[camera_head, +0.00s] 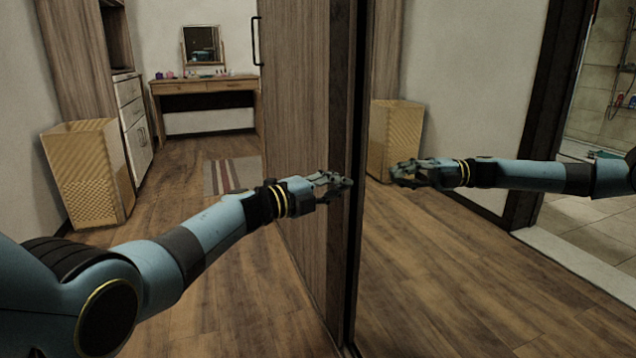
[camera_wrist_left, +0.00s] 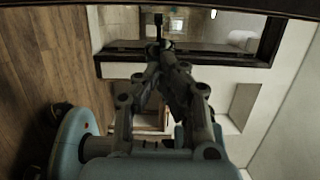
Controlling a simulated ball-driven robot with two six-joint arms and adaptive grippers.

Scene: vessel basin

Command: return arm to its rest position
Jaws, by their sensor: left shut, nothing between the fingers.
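My left arm comes in from the left in the head view and reaches out towards a tall wooden panel (camera_head: 303,120) with a dark edge. My left gripper (camera_head: 345,183) is at the end of it, shut and empty, in front of the dark edge strip. I cannot tell whether the fingertips touch it. In the left wrist view the gripper's fingers (camera_wrist_left: 160,60) come together at their tips with nothing between them. The blue arm on the right of the head view looks like a reflection of mine in a mirror (camera_head: 450,240). My right gripper is not seen.
A dressing table (camera_head: 205,88) with a small mirror (camera_head: 203,46) is at the back. A striped rug (camera_head: 232,176) lies on the wooden floor, which is otherwise open.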

